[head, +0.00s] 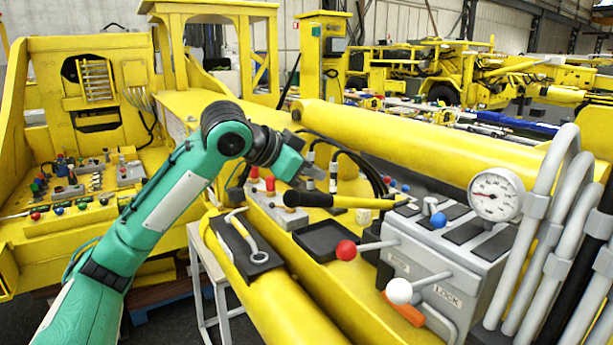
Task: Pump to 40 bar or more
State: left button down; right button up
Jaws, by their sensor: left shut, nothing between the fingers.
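The pump lever (372,202) is a yellow bar with a black grip (308,200) at its left end. It lies nearly level and runs right towards a grey valve block (440,255). A round white pressure gauge (495,194) stands above the block; its needle points left of centre, and its figures are too small to read. My left gripper (316,172) hangs just above the black grip, shut and empty. It appears apart from the lever. My right gripper is not in view.
A red-knobbed lever (346,250) and a white-knobbed lever (400,290) stick out from the valve block. Grey hoses (545,235) rise at the right. A yellow boom (420,140) runs behind.

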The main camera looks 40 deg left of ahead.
aim_at(305, 194)
pick_arm(q)
jog(key=shift+s+a+f, duration=0.25)
jog(key=shift+f, duration=0.2)
jog(key=shift+s+a+f, duration=0.2)
jog(key=shift+f, duration=0.2)
jog(key=shift+f+p, duration=0.3)
jog(key=shift+f, duration=0.1)
jog(key=shift+f, duration=0.1)
